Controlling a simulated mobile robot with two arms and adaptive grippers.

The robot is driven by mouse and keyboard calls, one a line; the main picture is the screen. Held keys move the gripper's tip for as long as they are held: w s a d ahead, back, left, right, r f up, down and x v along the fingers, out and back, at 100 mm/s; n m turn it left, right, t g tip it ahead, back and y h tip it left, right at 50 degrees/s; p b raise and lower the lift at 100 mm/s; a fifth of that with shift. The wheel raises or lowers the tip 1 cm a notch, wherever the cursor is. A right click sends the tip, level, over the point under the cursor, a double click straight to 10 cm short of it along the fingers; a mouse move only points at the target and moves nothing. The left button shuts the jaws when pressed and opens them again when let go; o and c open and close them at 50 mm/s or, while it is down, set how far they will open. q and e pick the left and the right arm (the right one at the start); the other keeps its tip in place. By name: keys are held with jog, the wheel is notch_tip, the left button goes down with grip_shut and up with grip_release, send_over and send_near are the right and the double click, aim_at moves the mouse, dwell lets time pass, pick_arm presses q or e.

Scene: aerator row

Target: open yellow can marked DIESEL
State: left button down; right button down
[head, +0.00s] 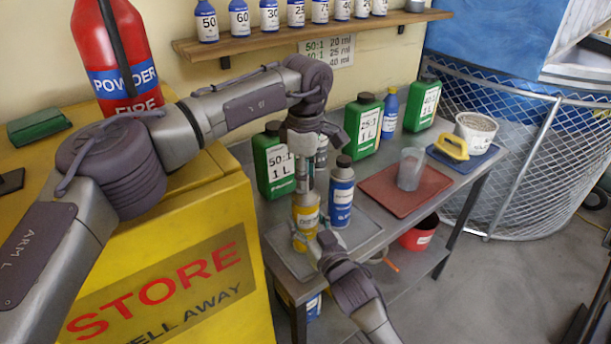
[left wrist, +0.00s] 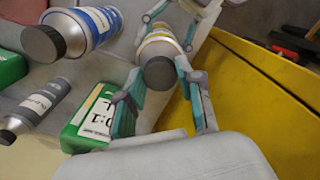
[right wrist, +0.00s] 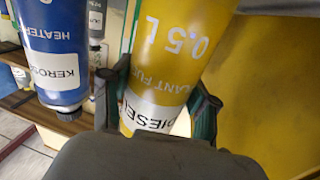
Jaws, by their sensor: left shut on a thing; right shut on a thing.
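The yellow can marked DIESEL (head: 305,213) stands on the grey tray at the left end of the metal table. In the right wrist view its yellow body (right wrist: 182,45) shows "0.5 L" and a white DIESEL label. My right gripper (head: 312,243) is low on the can, its fingers shut on both sides of the body. My left gripper (head: 308,178) points down from above, shut on the can's dark cap (left wrist: 160,72), which is seen end-on between the fingers in the left wrist view. The cap sits at the can's top; whether it is loose cannot be told.
A blue kerosene can (head: 341,193) stands close right of the yellow can. Green jugs (head: 364,125) stand behind. A red mat (head: 392,200) bears a clear cup (head: 409,170). The yellow cabinet (head: 190,240) stands close on the left. A bottle shelf (head: 300,38) hangs above.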

pick_arm(q)
jog(key=n, duration=0.5)
pick_arm(e)
jog(key=shift+f, duration=0.15)
pick_arm(q)
jog(key=n, duration=0.4)
jog(key=shift+n, duration=0.4)
jog(key=n, duration=0.4)
jog(key=shift+n, duration=0.4)
jog(key=n, duration=1.8)
jog(key=shift+r, duration=0.1)
jog(key=n, duration=0.4)
jog(key=shift+n, duration=0.3)
